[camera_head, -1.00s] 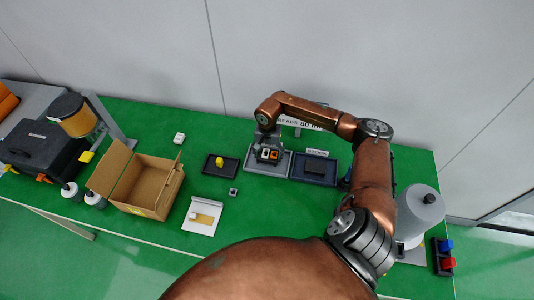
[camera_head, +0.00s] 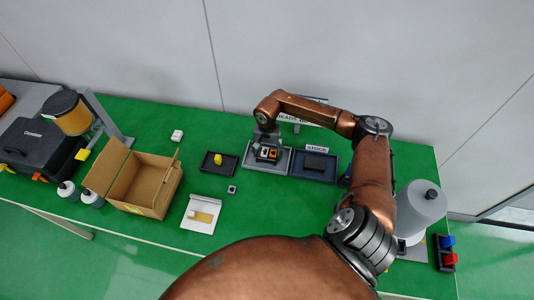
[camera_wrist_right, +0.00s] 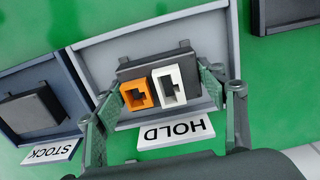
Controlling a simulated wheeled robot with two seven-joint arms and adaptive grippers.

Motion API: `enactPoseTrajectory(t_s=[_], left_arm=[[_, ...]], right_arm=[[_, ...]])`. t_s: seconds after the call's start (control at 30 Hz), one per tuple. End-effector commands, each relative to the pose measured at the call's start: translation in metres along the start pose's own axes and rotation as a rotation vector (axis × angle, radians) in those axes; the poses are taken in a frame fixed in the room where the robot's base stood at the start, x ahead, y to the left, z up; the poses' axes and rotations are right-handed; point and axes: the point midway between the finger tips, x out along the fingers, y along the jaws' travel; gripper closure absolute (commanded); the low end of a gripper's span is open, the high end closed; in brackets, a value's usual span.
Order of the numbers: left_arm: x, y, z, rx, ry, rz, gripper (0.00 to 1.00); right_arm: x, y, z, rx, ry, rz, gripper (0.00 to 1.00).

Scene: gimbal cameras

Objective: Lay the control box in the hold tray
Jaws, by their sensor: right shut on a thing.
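The control box (camera_wrist_right: 185,64) is a dark box with an orange and a white socket on its face. It also shows in the head view (camera_head: 268,155). My right gripper (camera_wrist_right: 160,92) has its fingers on both sides of the box and is shut on it; in the head view the gripper (camera_head: 266,143) is over the tray. The hold tray (camera_wrist_right: 100,62) is grey, with a HOLD label (camera_wrist_right: 176,132) at its edge; it also shows in the head view (camera_head: 283,165). The box is within the tray's outline; I cannot tell whether it touches the floor. My left gripper is out of view.
The dark blue stock tray (camera_head: 333,175), holding a dark box (camera_head: 315,163), stands right beside the hold tray. A small black tray (camera_head: 209,167) with a yellow block is to its left. An open cardboard box (camera_head: 150,190) stands farther left. A grey cylinder (camera_head: 418,207) stands at right.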

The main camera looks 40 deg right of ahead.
Motion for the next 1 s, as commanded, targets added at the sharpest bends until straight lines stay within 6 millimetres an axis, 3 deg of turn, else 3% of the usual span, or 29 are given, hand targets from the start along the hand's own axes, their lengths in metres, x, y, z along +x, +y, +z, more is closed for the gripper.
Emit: enactPoseTrajectory(t_s=[0.2, 0.23, 0.5, 0.83, 1.0], left_arm=[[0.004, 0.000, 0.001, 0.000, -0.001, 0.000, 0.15], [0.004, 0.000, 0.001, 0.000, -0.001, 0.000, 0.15], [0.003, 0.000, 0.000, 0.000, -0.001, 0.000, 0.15], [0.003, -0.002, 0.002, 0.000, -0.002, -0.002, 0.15], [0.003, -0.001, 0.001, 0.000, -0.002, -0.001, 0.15]], right_arm=[[0.005, 0.000, 0.000, 0.000, 0.000, 0.000, 0.63], [0.005, 0.000, 0.000, 0.000, 0.000, 0.000, 0.35], [0.004, 0.000, 0.000, 0.000, 0.000, 0.000, 0.16], [0.003, 0.000, 0.000, 0.000, 0.000, 0.000, 0.15], [-0.017, -0.001, -0.002, 0.000, 0.004, -0.001, 0.15]])
